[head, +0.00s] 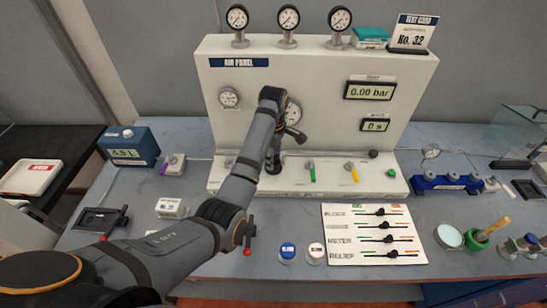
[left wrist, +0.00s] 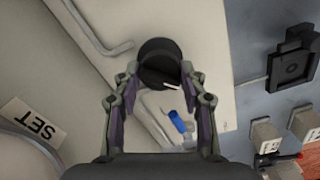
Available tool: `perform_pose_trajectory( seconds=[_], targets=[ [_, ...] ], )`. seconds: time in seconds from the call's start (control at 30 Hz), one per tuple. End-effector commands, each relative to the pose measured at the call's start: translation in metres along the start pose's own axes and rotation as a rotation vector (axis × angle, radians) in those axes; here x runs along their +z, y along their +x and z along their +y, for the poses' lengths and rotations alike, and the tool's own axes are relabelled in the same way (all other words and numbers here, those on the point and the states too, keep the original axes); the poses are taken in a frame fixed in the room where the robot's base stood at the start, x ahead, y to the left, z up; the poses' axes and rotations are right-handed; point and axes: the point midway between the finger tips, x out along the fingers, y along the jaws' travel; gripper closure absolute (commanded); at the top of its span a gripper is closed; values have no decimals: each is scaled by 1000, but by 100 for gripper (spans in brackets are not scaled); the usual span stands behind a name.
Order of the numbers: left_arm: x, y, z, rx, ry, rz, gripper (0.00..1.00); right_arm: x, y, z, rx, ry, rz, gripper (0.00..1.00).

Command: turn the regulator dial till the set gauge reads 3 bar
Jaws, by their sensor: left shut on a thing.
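The black round regulator dial (left wrist: 160,60) with a pale pointer mark shows in the left wrist view. It sits between the fingertips of my left gripper (left wrist: 159,82), which is shut on it. In the head view my left gripper (head: 272,162) is low in front of the air panel (head: 340,135), and the dial is hard to make out there. A SET label (left wrist: 34,122) and part of a gauge rim (left wrist: 25,155) show in the left wrist view. The gauge beside my wrist (head: 293,112) is partly hidden in the head view; I cannot read it. My right gripper is not in view.
The displays read 0.00 bar (head: 370,91) and 0 s (head: 375,125). Green (head: 312,170) and yellow (head: 352,172) valve levers stand right of my gripper. A white card with sliders (head: 374,234) and blue (head: 288,251) and white (head: 316,251) round items lie in front.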

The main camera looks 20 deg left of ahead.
Motion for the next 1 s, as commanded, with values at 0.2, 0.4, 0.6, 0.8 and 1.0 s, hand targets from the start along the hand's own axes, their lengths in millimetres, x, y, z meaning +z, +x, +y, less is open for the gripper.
perform_pose_trajectory(
  seconds=[0.2, 0.4, 0.6, 0.8, 1.0],
  targets=[
    [0, -1, 0, -1, 14, 0, 89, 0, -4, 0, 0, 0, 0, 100],
    [0, -4, -1, -3, 90, 0, 89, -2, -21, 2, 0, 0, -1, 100],
    [0, -7, -1, -4, 242, -1, 89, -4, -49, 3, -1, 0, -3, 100],
    [0, -6, -1, -5, 431, -1, 89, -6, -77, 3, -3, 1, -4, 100],
    [0, -5, -1, -4, 621, -2, 89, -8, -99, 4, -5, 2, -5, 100]
  ],
)
